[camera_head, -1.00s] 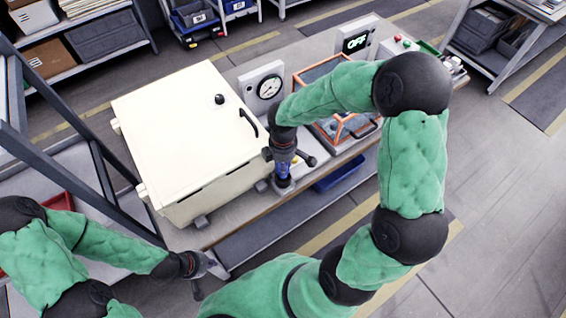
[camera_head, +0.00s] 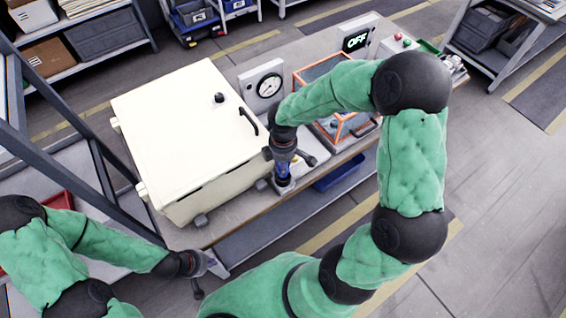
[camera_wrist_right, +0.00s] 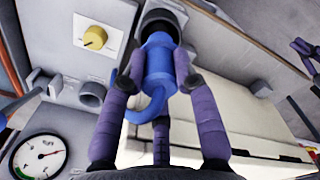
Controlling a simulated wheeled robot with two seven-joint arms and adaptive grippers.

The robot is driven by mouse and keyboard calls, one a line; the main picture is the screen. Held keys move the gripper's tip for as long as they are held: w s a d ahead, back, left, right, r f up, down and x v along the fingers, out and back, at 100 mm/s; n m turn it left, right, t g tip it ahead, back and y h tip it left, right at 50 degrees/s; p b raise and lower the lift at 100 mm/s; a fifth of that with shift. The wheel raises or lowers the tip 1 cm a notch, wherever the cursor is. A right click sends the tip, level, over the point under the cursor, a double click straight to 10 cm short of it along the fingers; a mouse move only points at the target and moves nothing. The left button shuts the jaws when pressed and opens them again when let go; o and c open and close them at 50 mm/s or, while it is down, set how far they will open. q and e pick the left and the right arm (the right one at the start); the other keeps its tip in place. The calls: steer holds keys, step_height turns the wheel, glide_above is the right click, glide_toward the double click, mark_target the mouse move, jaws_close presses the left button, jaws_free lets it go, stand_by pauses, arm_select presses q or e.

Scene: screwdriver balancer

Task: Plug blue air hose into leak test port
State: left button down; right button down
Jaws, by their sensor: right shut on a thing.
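The blue air hose plug (camera_wrist_right: 158,70) is held between the purple fingers of my right gripper (camera_wrist_right: 160,82), with a blue hose curling off to its left. Its far end is at a dark round port (camera_wrist_right: 163,20) in a grey block. I cannot tell whether it is inside or just in front. In the head view my right gripper (camera_head: 284,176) is beside the front right of the cream cabinet (camera_head: 185,125), with a bit of blue showing. My left gripper (camera_head: 202,277) is empty at the lower left, its fingers apart.
A yellow knob (camera_wrist_right: 95,38) and a grey socket (camera_wrist_right: 91,95) are left of the plug.

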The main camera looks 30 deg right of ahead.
steer(key=shift+f+b, duration=1.4)
steer(key=shift+f, duration=0.55)
steer(key=c, duration=0.9)
jaws_free()
step_height(320, 180, up, 12)
stand_by(0.3)
